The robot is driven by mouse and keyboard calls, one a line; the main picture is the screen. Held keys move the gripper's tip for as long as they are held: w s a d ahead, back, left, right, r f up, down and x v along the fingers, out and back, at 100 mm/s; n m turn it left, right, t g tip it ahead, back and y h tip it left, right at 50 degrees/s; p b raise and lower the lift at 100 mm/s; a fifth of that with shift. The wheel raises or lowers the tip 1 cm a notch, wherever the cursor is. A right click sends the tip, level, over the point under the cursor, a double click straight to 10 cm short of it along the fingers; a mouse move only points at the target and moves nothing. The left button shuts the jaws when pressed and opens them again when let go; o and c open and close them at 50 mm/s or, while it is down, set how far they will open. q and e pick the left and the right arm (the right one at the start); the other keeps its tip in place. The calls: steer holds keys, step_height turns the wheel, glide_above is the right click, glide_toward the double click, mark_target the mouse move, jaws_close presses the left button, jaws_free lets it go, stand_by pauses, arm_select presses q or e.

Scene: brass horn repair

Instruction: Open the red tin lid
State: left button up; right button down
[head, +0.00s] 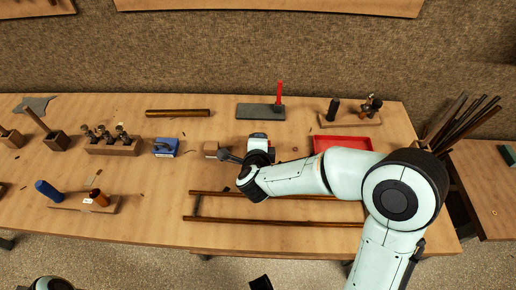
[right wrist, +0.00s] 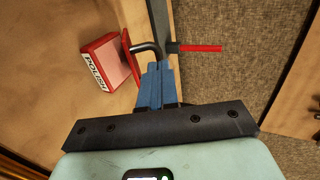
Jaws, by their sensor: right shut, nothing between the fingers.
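The red tin (right wrist: 108,64), labelled POLISH, sits on the wooden bench in the right wrist view. Its red lid (right wrist: 131,56) stands raised at one edge, and the pale face beside it looks like the tin's open top. My right gripper (right wrist: 155,72) is shut and empty, beside the lid. My left gripper is not seen.
A red tray (head: 343,143) lies to the right, partly behind my arm. A blue box (head: 165,147) stands left. Two long rods (head: 270,221) lie along the front.

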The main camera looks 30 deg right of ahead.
steer(key=shift+w+d+f, duration=0.25)
steer(key=shift+w, duration=0.2)
